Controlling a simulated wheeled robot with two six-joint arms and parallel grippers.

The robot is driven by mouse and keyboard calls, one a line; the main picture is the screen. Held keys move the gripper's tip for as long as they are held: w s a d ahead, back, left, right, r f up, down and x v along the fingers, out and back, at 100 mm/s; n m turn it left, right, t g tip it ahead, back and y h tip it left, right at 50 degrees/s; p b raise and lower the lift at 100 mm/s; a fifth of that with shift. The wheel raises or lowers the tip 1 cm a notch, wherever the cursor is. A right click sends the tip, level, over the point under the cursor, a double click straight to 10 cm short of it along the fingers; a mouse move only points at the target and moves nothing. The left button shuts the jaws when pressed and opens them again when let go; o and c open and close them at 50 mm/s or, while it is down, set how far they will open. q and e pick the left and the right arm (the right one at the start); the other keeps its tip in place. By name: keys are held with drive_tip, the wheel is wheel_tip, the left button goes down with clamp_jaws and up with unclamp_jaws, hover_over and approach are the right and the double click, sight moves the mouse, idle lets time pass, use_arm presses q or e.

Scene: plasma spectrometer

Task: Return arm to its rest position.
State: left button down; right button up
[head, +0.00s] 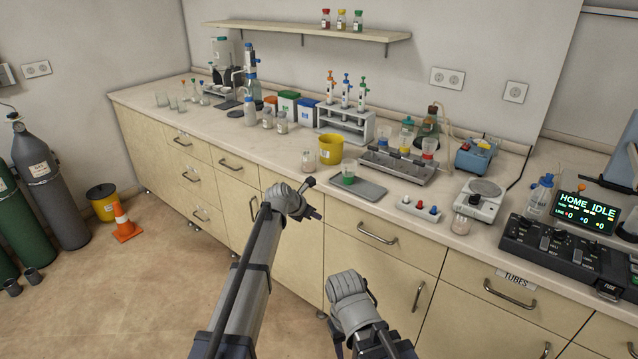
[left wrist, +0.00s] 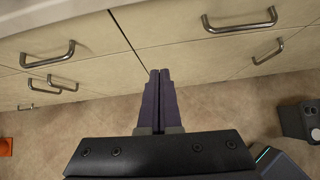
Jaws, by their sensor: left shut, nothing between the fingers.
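My left arm reaches up from the bottom of the head view. Its gripper (head: 312,198) is in front of the cabinet fronts, just below the counter edge. In the left wrist view the two dark fingers (left wrist: 160,74) are together with nothing between them, pointing toward the drawer fronts (left wrist: 190,62). My right arm (head: 352,300) is folded low at the bottom middle of the head view, in front of the cabinets. Its fingers cannot be made out.
The counter (head: 270,160) carries a yellow tub (head: 330,150), a grey tray (head: 358,187), a pipette rack (head: 345,122) and a balance (head: 480,200). Drawer handles (head: 378,234) stick out near both arms. The control box display (head: 584,208) reads "HOME IDLE".

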use_arm(q)
drive_tip(key=s+d+m+g+y+p, duration=0.3)
drive_tip(key=s+m+g+p, duration=0.15)
drive_tip(key=s+m, duration=1.6)
drive_tip(key=s+a+r+m+g+y+p, duration=0.1)
drive_tip(key=s+m, duration=0.4)
drive_tip(key=s, duration=0.6)
drive_tip(key=s+a+r+m+g+y+p, duration=0.2)
drive_tip(key=s+m, duration=0.4)
drive_tip(key=s, duration=0.5)
drive_tip(key=shift+a+y+p, duration=0.3)
drive_tip(key=shift+a+p, duration=0.25)
drive_tip(key=shift+a, duration=0.7)
